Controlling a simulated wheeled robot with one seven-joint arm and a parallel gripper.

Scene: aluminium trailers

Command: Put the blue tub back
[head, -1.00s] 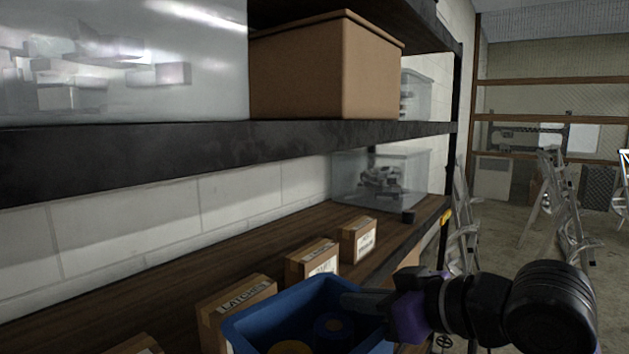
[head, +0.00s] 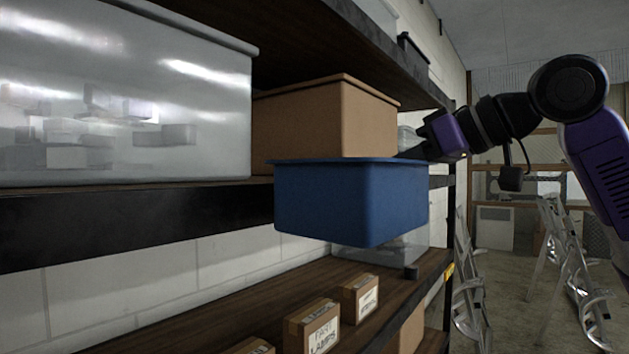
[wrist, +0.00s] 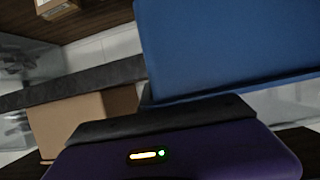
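The blue tub (head: 350,203) hangs in the air in front of the middle shelf, roughly level, its rim just above that shelf's edge. My gripper (head: 420,152) reaches in from the right at the tub's right end and appears to hold its rim; the fingertips are mostly hidden behind the tub. In the wrist view the tub (wrist: 230,45) fills the upper right, close against the gripper (wrist: 155,115). The tub's inside is not visible now.
A brown tub (head: 325,122) stands on the middle shelf behind the blue tub. A clear bin (head: 120,95) stands to its left. Small labelled boxes (head: 312,325) and a clear bin (head: 405,250) are on the lower shelf. Stepladders (head: 565,260) stand at right.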

